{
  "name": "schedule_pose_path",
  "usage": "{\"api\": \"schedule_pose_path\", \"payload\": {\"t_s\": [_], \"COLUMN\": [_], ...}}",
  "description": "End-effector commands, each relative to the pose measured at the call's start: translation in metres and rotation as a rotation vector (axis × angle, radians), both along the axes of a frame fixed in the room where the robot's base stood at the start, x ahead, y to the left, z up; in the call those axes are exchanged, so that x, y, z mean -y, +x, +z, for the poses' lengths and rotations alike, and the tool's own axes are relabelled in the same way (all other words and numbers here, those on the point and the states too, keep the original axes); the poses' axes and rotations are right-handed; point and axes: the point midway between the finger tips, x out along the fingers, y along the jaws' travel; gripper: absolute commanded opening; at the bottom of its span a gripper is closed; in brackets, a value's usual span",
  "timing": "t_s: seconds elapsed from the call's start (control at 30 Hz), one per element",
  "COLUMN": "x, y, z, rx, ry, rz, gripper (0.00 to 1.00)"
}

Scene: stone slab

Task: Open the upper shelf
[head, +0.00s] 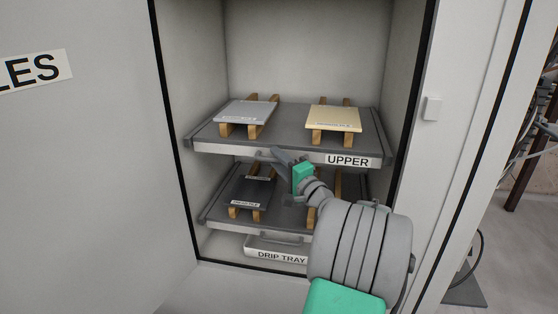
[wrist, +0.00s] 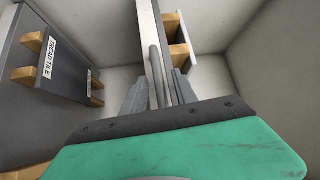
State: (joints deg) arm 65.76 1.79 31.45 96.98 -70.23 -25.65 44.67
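The upper shelf (head: 290,121) is a grey tray in the cabinet with a pale front edge labelled UPPER. It sits inside the cabinet above a second shelf. In the wrist view its front edge (wrist: 147,32) runs up the picture, with a grey bar handle (wrist: 155,65) along it. My gripper (head: 281,157) is at the shelf's front, left of the label. In the wrist view my gripper (wrist: 160,90) has its fingers apart, one on each side of the handle. I see no clear finger contact with it. My gripper hides part of the handle in the head view.
The lower shelf (head: 284,211) holds a dark tile on wooden strips. A drip tray (head: 262,249) lies below. Two tiles, grey (head: 247,112) and cream (head: 334,118), rest on wooden strips on the upper shelf. The cabinet's side wall (head: 408,80) is close on the right.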

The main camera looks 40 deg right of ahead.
Motion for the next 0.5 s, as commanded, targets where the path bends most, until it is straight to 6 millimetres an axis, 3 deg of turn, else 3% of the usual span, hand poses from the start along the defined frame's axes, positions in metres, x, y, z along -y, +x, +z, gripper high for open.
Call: {"api": "schedule_pose_path", "payload": {"t_s": [0.43,0.5], "x": [-0.0001,-0.0001], "y": [-0.0004,-0.0004], "z": [-0.0002,-0.0003], "rx": [-0.001,-0.001], "ry": [-0.001,-0.001], "rz": [0.0,0.0], "gripper": [0.01,0.0]}}
